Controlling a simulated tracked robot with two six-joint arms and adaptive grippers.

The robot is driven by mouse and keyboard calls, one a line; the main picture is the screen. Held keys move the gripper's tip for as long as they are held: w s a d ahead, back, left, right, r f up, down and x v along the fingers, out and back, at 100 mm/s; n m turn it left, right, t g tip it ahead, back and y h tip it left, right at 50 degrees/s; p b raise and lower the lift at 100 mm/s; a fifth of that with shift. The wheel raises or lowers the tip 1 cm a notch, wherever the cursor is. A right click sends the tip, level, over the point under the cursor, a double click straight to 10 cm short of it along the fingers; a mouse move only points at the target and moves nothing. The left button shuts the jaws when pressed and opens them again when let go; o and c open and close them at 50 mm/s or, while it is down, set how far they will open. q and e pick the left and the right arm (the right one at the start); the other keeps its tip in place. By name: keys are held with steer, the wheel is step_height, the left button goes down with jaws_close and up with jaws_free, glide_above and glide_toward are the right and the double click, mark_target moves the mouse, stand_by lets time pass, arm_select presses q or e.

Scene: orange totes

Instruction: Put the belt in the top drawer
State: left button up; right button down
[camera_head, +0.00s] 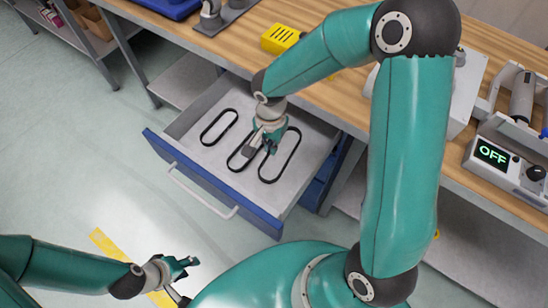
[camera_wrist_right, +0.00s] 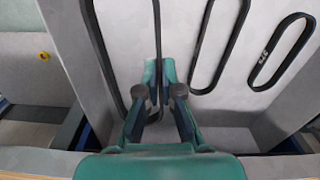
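The top drawer (camera_head: 207,183) is pulled open, with a blue front and grey inside. Three black loop belts show in it: a left belt (camera_head: 204,134), a middle belt (camera_head: 231,164) and a right belt (camera_head: 298,140). My right gripper (camera_head: 262,149) reaches down into the drawer between the middle and right belts. In the right wrist view its fingertips (camera_wrist_right: 158,72) are close together on one strand of the large belt (camera_wrist_right: 91,27); the fingers hide the contact. My left gripper (camera_head: 183,267) is open and empty, low in front of the drawer.
The wooden bench (camera_head: 330,98) runs behind the drawer. A yellow block (camera_head: 280,38), a blue tray (camera_head: 165,4) and a device reading OFF (camera_head: 493,153) stand on it. A shelf unit (camera_head: 70,35) is at upper left. The floor left of the drawer is clear.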

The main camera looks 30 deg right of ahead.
steer(key=f+m, duration=0.1)
steer(key=f, duration=0.1)
arm_select(q)
steer(key=shift+f+b, duration=1.45)
steer(key=shift+f, duration=0.45)
arm_select(e)
glide_above(273, 170)
steer(key=shift+w+d+f, duration=0.1)
steer(key=shift+f, duration=1.95)
arm_select(q)
steer(key=shift+f, duration=0.2)
steer(key=shift+f+b, duration=0.25)
steer(key=shift+b, duration=0.25)
steer(key=shift+f, duration=0.15)
arm_select(e)
steer(key=shift+f, duration=0.15)
arm_select(q)
steer(key=shift+f+b, duration=1.9)
steer(key=shift+b, duration=0.15)
arm_select(e)
steer(key=shift+f, duration=1.4)
arm_select(q)
steer(key=shift+f+b, duration=0.5)
steer(key=shift+f, duration=0.05)
arm_select(e)
steer(key=shift+f, duration=0.35)
steer(key=c, duration=1.2)
jaws_free()
steer(key=shift+c, duration=0.2)
